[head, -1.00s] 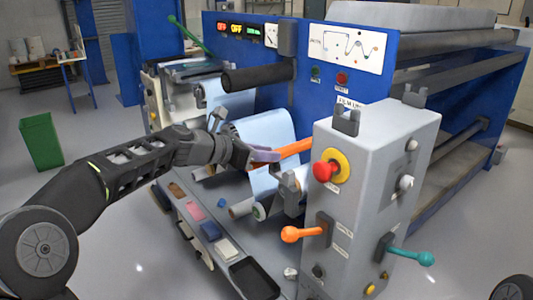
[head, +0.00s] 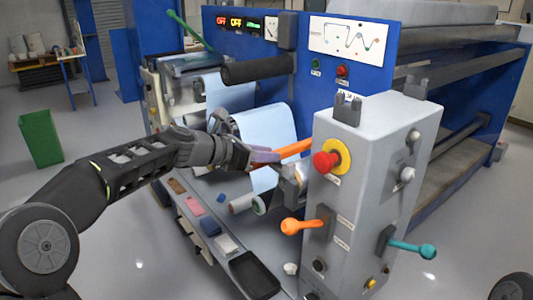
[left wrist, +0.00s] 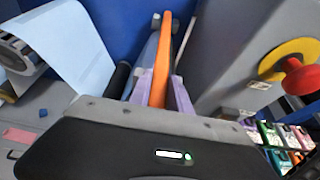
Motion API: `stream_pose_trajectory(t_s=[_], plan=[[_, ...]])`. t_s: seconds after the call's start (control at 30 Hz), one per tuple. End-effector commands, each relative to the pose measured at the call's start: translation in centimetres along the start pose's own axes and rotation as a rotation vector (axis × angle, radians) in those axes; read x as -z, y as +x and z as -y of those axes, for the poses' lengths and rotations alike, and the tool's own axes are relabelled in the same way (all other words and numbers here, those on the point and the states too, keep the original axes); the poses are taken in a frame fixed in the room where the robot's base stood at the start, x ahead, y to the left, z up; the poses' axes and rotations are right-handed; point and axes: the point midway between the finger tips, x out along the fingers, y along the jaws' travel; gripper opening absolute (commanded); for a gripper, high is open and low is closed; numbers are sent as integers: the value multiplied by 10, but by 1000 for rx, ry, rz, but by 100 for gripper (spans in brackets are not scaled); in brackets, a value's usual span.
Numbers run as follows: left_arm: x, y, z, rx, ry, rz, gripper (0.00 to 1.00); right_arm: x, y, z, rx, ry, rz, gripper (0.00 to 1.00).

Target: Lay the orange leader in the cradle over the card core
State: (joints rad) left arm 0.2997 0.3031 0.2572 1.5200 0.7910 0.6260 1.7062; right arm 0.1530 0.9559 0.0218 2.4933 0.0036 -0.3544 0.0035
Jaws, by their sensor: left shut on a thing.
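My left gripper (head: 264,157) has purple fingers and is shut on the orange leader (head: 296,147), a long bar pointing right toward the grey machine post. In the left wrist view the leader (left wrist: 163,55) stands up between the purple fingers and runs away from me, its far end near a grey post. A pale roll that looks like the card core (head: 241,203) lies below and left of the gripper's front. Grey brackets that may be the cradle (head: 286,190) stand beside it, partly hidden by the gripper; I cannot tell their exact shape. My right gripper is out of view.
The grey control post (head: 360,190) with a red stop button (head: 325,162) and orange handle (head: 300,226) stands close at the right. Light blue film (head: 268,130) hangs behind the gripper. A ledge with small coloured blocks (head: 210,225) and a black tray (head: 255,275) lies below.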

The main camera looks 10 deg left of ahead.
Motion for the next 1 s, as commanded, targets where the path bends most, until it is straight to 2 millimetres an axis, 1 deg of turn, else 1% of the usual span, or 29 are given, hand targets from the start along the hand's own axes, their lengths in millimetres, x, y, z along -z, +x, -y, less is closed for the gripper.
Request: stream_pose_trajectory(t_s=[0.03, 0.13, 0.57, 1.0], plan=[[4, 2, 0, 0, 0, 1, 0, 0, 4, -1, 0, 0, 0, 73], [8, 3, 0, 0, 0, 1, 0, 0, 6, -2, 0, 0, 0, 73], [9, 4, 0, 0, 0, 1, 0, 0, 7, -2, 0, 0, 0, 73], [22, 9, 0, 0, 0, 1, 0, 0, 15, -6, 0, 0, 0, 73]])
